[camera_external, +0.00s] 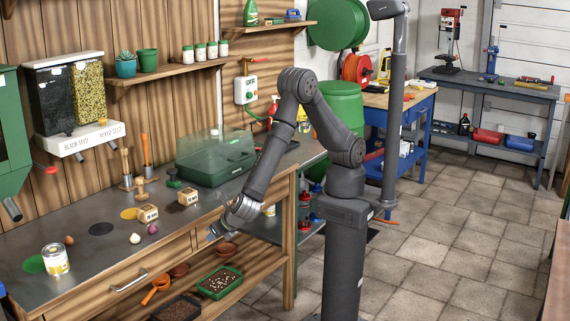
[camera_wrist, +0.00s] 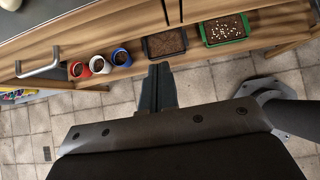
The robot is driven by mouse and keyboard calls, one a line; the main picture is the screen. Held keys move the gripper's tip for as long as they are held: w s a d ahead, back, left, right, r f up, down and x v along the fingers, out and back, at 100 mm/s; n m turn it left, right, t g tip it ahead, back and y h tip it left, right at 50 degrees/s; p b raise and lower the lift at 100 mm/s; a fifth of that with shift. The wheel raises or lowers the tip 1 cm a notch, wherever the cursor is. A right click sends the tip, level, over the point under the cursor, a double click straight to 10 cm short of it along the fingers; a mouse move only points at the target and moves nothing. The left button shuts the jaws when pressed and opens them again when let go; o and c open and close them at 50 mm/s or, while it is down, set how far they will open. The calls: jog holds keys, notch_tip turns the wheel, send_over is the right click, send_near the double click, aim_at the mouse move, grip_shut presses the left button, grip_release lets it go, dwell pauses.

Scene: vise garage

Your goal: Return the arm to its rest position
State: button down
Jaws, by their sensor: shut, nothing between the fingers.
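My gripper (camera_external: 213,236) is at the front edge of the wooden bench, near its right part, and points down to the left. In the wrist view my gripper (camera_wrist: 159,70) shows its dark fingers together, with nothing between them. Below and beyond the fingertips is the bench's lower shelf, seen past the front edge. The arm is bent, with its elbow raised high and its forearm reaching down to the left from the column. No object is in contact with the fingers as far as I can see.
The bench top (camera_external: 105,262) carries a tin can (camera_external: 55,259), small labelled blocks (camera_external: 148,213) and a green-lidded box (camera_external: 215,160). The lower shelf holds a green seed tray (camera_external: 220,283) and pots, also in the wrist view (camera_wrist: 121,56). A drawer handle (camera_wrist: 40,68) juts out. Tiled floor (camera_external: 450,240) on the right is clear.

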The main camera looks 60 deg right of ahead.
jog(key=shift+w+r+x, duration=0.3)
jog(key=shift+x, duration=1.65)
jog(key=shift+w+r+x, duration=0.3)
jog(key=shift+x, duration=1.6)
jog(key=shift+w+r+x, duration=0.3)
jog(key=shift+x, duration=1.65)
